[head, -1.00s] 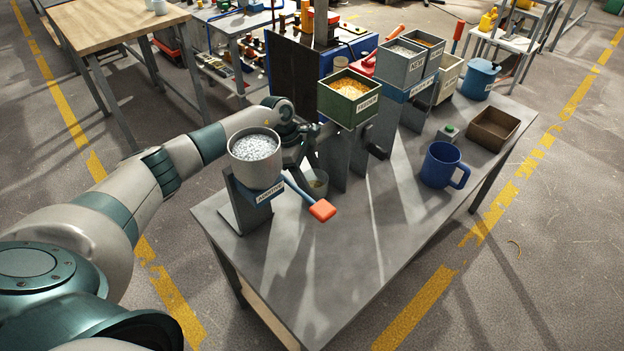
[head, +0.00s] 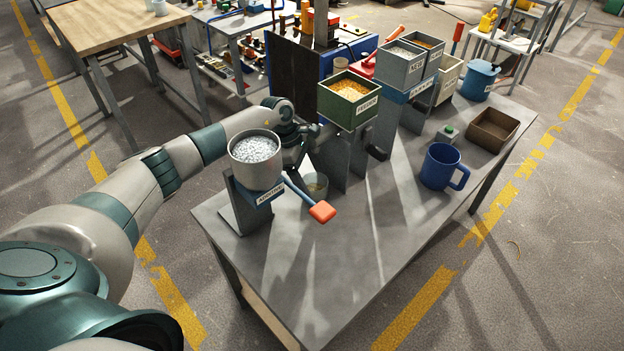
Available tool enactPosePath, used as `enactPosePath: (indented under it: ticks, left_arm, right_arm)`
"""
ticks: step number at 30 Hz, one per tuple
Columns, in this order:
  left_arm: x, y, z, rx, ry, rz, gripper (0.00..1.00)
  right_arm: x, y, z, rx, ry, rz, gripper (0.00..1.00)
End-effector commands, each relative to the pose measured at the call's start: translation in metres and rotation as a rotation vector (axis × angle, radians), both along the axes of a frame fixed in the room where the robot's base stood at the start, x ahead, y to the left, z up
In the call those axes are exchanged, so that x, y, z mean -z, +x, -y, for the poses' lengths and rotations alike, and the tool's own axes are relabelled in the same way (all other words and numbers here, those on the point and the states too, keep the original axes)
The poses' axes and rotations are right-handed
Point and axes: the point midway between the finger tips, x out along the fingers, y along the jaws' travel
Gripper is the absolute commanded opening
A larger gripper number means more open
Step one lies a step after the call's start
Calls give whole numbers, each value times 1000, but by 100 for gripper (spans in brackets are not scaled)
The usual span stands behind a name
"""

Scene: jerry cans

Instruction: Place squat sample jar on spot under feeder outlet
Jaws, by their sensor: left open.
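A small squat grey jar (head: 317,186) stands on the grey table behind the orange-ended lever, partly hidden by it. It is close to the right of the feeder stand (head: 240,204), which bears a round hopper (head: 256,163) of whitish granules. My left gripper (head: 303,160) is behind this hopper, near and above the jar. It is open, and its fingertips are partly hidden. A green square hopper (head: 349,112) with orange grains stands on another grey stand further back. The spot under the outlet cannot be made out. My right gripper is not in view.
The blue-handled lever with its orange end (head: 322,212) sticks out over the table. A blue mug (head: 440,167), a brown tray (head: 494,129) and grey bins (head: 401,68) stand to the right and back. The table's front (head: 330,270) is clear.

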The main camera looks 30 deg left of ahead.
Motion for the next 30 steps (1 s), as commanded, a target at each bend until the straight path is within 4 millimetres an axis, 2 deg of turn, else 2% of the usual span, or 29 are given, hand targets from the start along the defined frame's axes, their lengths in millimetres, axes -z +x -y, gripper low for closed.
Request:
enactPosePath:
  ticks: [6, 11, 21, 23, 30]
  left_arm:
    - [-11, 0, 0, 0, 0, 0, 82]
    - [-33, -1, -12, -1, 2, 4, 82]
    - [-90, -5, -35, -1, 2, 4, 82]
    - [-98, -7, -38, 0, 0, 2, 82]
    - [-116, -8, -45, 0, 0, 1, 82]
  right_arm:
    - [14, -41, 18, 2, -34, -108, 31]
    - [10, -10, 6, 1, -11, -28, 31]
    - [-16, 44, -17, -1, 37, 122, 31]
    - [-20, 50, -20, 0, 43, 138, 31]
    - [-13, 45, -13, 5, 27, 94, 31]
